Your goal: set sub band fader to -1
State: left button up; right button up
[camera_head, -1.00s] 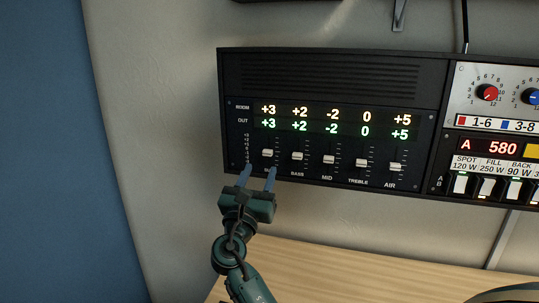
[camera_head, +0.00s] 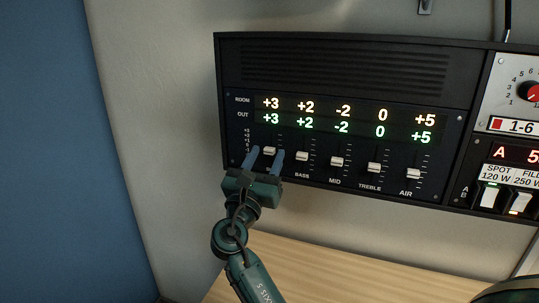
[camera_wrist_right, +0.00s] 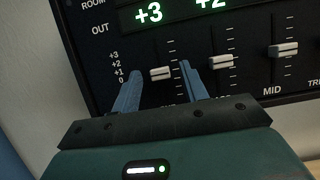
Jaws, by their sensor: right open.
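The sub band fader (camera_head: 270,151) is the leftmost white cap on the black equalizer panel (camera_head: 345,57). Its ROOM and OUT displays both read +3. My right gripper (camera_head: 267,153) is open, with its two blue fingers pointing at the panel around the sub fader's column. In the right wrist view the sub fader cap (camera_wrist_right: 160,73) shows between the open fingertips (camera_wrist_right: 158,68), and I cannot tell whether they touch it. The gripper partly hides the lower slot and the SUB label. My left gripper is not in view.
The bass fader (camera_head: 302,156) is close to the right finger; its displays read +2. The mid (camera_head: 337,162), treble (camera_head: 374,167) and air (camera_head: 413,174) faders stand farther right. A lighting panel (camera_head: 511,173) adjoins on the right. A wooden tabletop (camera_head: 330,268) lies below.

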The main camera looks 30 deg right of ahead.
jog(key=shift+c, duration=0.4)
grip_shut()
dwell(0.4)
